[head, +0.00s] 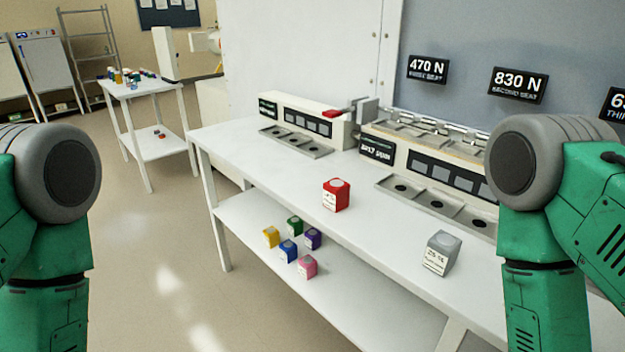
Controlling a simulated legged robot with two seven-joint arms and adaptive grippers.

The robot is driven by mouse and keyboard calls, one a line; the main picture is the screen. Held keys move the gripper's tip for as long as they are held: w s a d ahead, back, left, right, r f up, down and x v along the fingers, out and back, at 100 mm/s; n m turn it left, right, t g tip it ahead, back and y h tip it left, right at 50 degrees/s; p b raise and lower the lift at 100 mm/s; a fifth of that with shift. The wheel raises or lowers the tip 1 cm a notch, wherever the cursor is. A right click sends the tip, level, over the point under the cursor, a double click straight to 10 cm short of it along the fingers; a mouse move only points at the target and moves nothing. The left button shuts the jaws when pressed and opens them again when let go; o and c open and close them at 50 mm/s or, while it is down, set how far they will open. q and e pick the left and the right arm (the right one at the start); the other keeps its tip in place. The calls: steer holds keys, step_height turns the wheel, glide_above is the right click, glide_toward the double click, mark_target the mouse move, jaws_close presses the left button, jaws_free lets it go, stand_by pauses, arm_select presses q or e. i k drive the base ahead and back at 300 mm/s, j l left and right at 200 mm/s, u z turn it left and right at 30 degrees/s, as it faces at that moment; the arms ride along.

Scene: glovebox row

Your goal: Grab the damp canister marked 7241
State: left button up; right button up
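A red canister (336,194) with a white label stands on the white bench top. A grey canister (441,252) with a white label stands nearer on the same bench, to the right. On the shelf below are small canisters: yellow (271,237), green (294,226), blue (288,250), purple (312,238) and pink (307,266). I cannot read 7241 on any of them, and I cannot tell which is damp. Only my green arm links show at the left and right edges; both grippers are out of view.
The white bench (250,172) carries two slotted units, one at its far end (296,120) and one at right (425,165). Black signs (428,69) hang behind. A small white table (148,88) with small items stands at back left. Floor left of the bench is clear.

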mark_target(336, 190)
steer(key=i+j+z, duration=0.2)
steer(key=z, duration=0.15)
steer(key=i+j+z, duration=0.2)
steer(key=z, duration=0.15)
steer(key=i+j+z, duration=0.1)
steer(key=j+z, duration=0.25)
